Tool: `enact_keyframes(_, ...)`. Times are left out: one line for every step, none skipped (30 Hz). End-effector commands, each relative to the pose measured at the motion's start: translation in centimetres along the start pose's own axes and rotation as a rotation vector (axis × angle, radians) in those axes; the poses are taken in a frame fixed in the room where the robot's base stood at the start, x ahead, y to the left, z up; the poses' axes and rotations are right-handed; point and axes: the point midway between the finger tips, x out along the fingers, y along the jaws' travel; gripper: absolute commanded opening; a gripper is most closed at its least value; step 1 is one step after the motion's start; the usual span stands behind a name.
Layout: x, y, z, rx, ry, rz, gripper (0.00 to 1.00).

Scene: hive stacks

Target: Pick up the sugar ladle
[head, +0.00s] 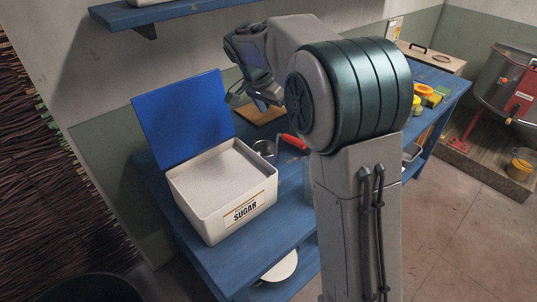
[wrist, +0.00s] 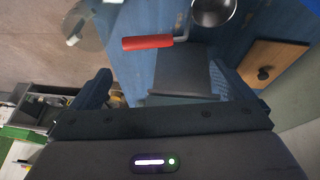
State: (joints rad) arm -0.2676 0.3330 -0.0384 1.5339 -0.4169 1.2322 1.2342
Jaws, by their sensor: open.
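The sugar ladle has a red handle (head: 293,141) and a round metal cup (head: 263,147). It lies on the blue table just right of the open sugar box. In the wrist view its red handle (wrist: 147,42) and shiny cup (wrist: 212,12) show near the top, beyond my fingers. My gripper (head: 254,101) is open and empty, held above the back of the table, higher than the ladle and apart from it. In the wrist view my gripper's fingers (wrist: 165,88) are spread, with the ladle ahead of them. Part of the ladle near the handle is hidden by my arm in the head view.
The white sugar box (head: 228,190) with its raised blue lid (head: 183,115) stands left of the ladle. A wooden panel with a dark knob (wrist: 272,62) lies beyond it. A shelf (head: 165,14) hangs above on the wall. A metal drum (head: 505,85) stands far right.

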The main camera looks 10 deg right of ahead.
Motion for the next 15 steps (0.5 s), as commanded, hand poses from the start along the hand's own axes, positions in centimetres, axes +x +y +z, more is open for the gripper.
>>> enact_keyframes(1.2, 0.0, 0.0, -0.001, -0.002, 0.004, 1.0)
enact_keyframes(1.8, 0.1, 0.1, -0.001, -0.003, 0.005, 1.0)
enact_keyframes(2.6, 0.1, 0.1, -0.001, -0.003, 0.004, 1.0)
enact_keyframes(3.1, 0.1, 0.0, -0.001, -0.003, 0.004, 1.0)
enact_keyframes(3.6, 0.1, 0.0, -0.002, -0.002, 0.003, 1.0)
enact_keyframes(4.1, 0.1, 0.1, -0.002, -0.002, 0.003, 1.0)
enact_keyframes(4.5, 0.0, 0.1, -0.002, -0.001, 0.002, 1.0)
enact_keyframes(4.8, 0.0, 0.1, -0.003, -0.001, 0.001, 1.0)
enact_keyframes(5.1, 0.0, 0.1, -0.003, -0.001, 0.001, 1.0)
enact_keyframes(5.2, 0.0, 0.1, -0.003, -0.001, 0.001, 1.0)
enact_keyframes(5.4, 0.0, 0.1, -0.003, -0.001, 0.001, 1.0)
enact_keyframes(5.6, 0.0, 0.1, -0.004, -0.001, 0.0, 1.0)
enact_keyframes(5.8, 0.0, 0.1, -0.004, -0.001, 0.001, 1.0)
enact_keyframes(6.1, 0.0, 0.2, -0.004, -0.001, 0.002, 1.0)
enact_keyframes(6.6, 0.0, 0.2, -0.003, -0.002, 0.002, 1.0)
